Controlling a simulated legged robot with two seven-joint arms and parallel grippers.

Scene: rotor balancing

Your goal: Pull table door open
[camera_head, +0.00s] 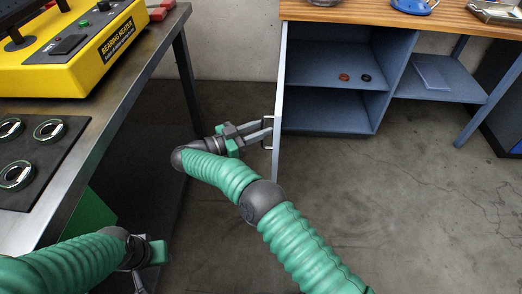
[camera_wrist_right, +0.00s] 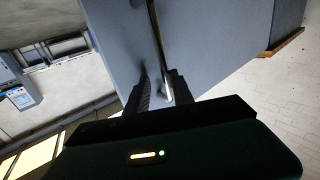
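The table door (camera_head: 280,105) of the blue-grey workbench stands swung out from the cabinet and shows nearly edge-on in the head view. Its dark metal handle (camera_head: 268,132) is on the left face. My right gripper (camera_head: 262,131) is at the handle, with a finger on each side of it. In the right wrist view the handle bar (camera_wrist_right: 155,42) runs down between the fingers (camera_wrist_right: 159,88), with a gap beside the left finger; the door panel (camera_wrist_right: 205,45) fills the view behind. My left gripper (camera_head: 145,275) is low at the left, its fingers mostly cut off.
The open cabinet (camera_head: 330,105) has shelves with a red and a dark small round part. A metal table (camera_head: 150,75) with a yellow bearing heater (camera_head: 75,45) and several rings stands left. Concrete floor (camera_head: 400,200) is clear in front of the cabinet.

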